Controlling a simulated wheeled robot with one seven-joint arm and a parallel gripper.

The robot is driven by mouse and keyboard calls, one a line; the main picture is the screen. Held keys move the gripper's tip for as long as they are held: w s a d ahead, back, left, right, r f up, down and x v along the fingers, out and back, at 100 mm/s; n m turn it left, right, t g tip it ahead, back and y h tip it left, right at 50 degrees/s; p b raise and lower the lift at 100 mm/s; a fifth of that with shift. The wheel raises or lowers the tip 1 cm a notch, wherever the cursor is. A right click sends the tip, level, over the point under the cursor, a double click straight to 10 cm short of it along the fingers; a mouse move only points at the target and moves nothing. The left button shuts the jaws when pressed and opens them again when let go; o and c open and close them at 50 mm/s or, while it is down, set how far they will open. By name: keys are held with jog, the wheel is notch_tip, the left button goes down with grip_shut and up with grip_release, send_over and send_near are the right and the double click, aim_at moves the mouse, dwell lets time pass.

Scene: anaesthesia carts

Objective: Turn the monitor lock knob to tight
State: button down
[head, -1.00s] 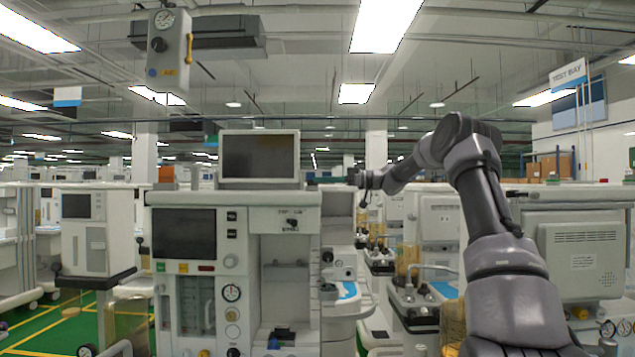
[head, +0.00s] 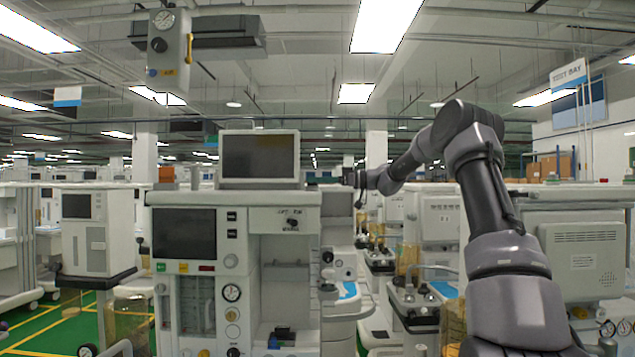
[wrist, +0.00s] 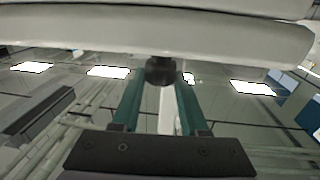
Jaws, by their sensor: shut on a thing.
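The monitor (head: 260,157) stands on top of the white cart in the head view, its dark screen facing me. In the wrist view a dark round knob (wrist: 160,70) sits at the edge of a white panel (wrist: 150,40). My gripper (wrist: 160,88) has its two teal fingers on either side of this knob and is shut on it. In the head view the end of my arm is small and dark, just right of the monitor; the gripped knob cannot be made out there. Whether the knob is at tight cannot be read.
A labelled dark control (head: 291,224) is on the cart's front (head: 270,200), below the monitor. A grey gauge box (head: 168,45) hangs from above at the upper left. More carts stand to the right (head: 585,255) and left (head: 88,240).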

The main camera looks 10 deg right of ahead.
jog(key=m+t+h, duration=0.1)
jog(key=t, duration=0.1)
jog(key=m+t+h, duration=0.1)
jog(key=m+t, duration=0.1)
jog(key=shift+s+a+t, duration=0.15)
jog(key=shift+s+t, duration=0.05)
jog(key=shift+t, duration=0.2)
jog(key=shift+c, duration=2.1)
grip_release()
